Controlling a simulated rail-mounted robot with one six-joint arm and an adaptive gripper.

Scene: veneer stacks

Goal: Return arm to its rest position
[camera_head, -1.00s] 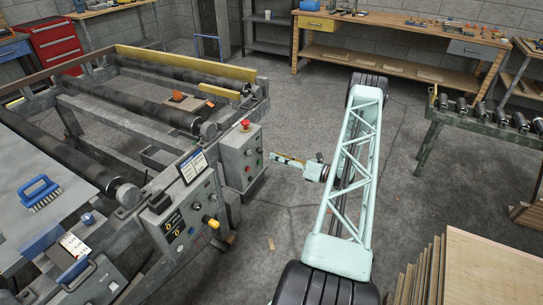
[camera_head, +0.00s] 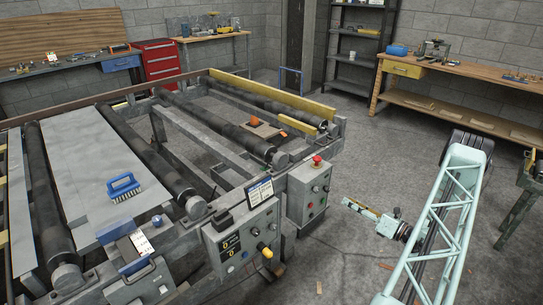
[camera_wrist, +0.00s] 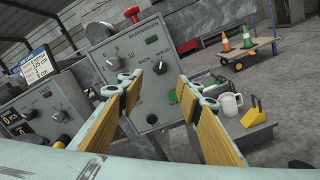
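My arm (camera_head: 437,230), a pale green lattice link, reaches in at the right of the head view. My gripper (camera_head: 352,206) is at its end, left of the lattice link, over open floor and apart from the control box (camera_head: 310,190) with the red button. In the wrist view my gripper (camera_wrist: 163,92) has its two yellow-padded fingers spread apart with nothing between them. Behind the gap is the grey control panel (camera_wrist: 147,60) with knobs.
A roller conveyor frame (camera_head: 215,150) with a grey sheet (camera_head: 95,170) and a blue brush (camera_head: 124,187) fills the left. A workbench (camera_head: 450,75) stands at the back right. Concrete floor (camera_head: 375,150) is clear between. The wrist view shows a cart with cones (camera_wrist: 237,48) and a white mug (camera_wrist: 229,104).

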